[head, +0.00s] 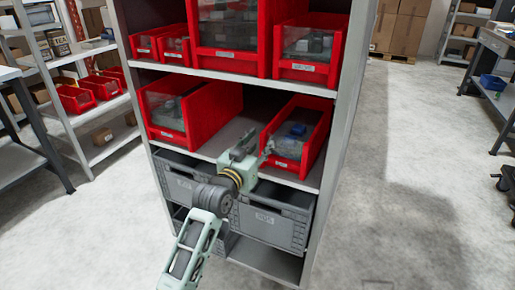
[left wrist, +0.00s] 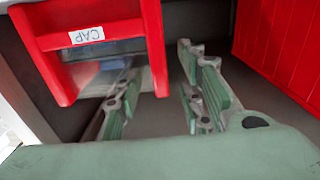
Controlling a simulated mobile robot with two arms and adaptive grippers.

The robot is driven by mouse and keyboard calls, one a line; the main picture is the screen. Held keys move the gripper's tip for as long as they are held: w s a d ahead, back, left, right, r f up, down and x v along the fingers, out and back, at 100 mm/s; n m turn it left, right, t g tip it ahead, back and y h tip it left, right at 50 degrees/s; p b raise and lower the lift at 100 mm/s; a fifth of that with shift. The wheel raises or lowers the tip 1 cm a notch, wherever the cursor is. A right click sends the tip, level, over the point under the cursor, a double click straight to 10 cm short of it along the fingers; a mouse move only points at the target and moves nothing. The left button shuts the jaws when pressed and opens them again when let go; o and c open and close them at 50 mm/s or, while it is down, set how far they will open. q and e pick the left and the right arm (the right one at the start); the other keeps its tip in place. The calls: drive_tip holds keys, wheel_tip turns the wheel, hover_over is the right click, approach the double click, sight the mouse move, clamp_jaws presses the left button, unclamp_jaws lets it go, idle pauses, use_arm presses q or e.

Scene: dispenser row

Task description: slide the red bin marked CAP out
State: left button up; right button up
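The red bin marked CAP (head: 292,167) sits at the right end of the middle shelf, with a clear front panel and blue and grey contents. Its white label shows upside down in the left wrist view, where the bin (left wrist: 150,40) fills the upper left. My left gripper (head: 263,150) is at the bin's front left edge. In the left wrist view my left gripper (left wrist: 160,68) is open, its fingers spread to either side of the bin's red side wall. Whether the pads touch the wall cannot be told. My right gripper is not in view.
Another red bin (head: 205,112) stands left on the same shelf (head: 222,142), with a gap between them. More red bins (head: 310,47) fill the shelf above. Grey crates (head: 265,222) sit below. Open floor (head: 400,200) lies to the right.

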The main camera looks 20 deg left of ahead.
use_arm(q)
clamp_jaws()
idle(0.6)
